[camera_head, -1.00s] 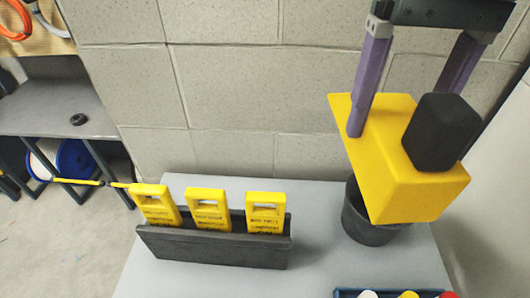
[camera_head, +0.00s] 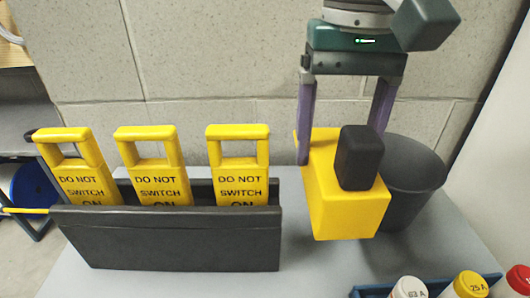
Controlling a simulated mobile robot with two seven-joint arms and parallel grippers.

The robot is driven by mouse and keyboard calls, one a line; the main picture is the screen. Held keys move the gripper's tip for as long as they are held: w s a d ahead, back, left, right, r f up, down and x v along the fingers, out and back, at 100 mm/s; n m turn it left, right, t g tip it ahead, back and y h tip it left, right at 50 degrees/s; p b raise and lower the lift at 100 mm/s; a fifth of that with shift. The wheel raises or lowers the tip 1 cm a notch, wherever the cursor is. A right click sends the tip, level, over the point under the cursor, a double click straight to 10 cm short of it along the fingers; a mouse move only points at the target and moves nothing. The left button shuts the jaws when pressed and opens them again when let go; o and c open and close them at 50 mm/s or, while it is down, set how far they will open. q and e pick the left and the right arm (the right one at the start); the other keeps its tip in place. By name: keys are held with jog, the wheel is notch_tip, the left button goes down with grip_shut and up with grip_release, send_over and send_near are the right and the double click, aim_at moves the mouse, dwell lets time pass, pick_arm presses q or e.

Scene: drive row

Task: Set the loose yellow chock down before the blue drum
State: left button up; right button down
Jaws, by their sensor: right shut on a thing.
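The yellow chock (camera_head: 345,216) is a blocky wedge with a dark block on its near face. My right gripper (camera_head: 342,140) has purple fingers, one on each side of the chock, and is shut on it. The chock is above the grey table, in front of a dark bin. A blue drum (camera_head: 32,190) is low at the left edge, partly cut off by the picture and partly behind a dark frame leg. The floor before it is mostly out of view. My left gripper is not in view.
A dark holder (camera_head: 170,243) with yellow "DO NOT SWITCH ON" tags (camera_head: 152,165) stands on the grey table (camera_head: 310,270). The dark bin (camera_head: 412,185) is behind the chock. A blue tray (camera_head: 375,291) with labelled caps is at the front right. A block wall closes the back.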

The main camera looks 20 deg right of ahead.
notch_tip(320, 180, down, 12)
jog(key=shift+r+b, duration=0.2)
jog(key=shift+b, duration=0.65)
jog(key=shift+f, duration=0.1)
grip_release()
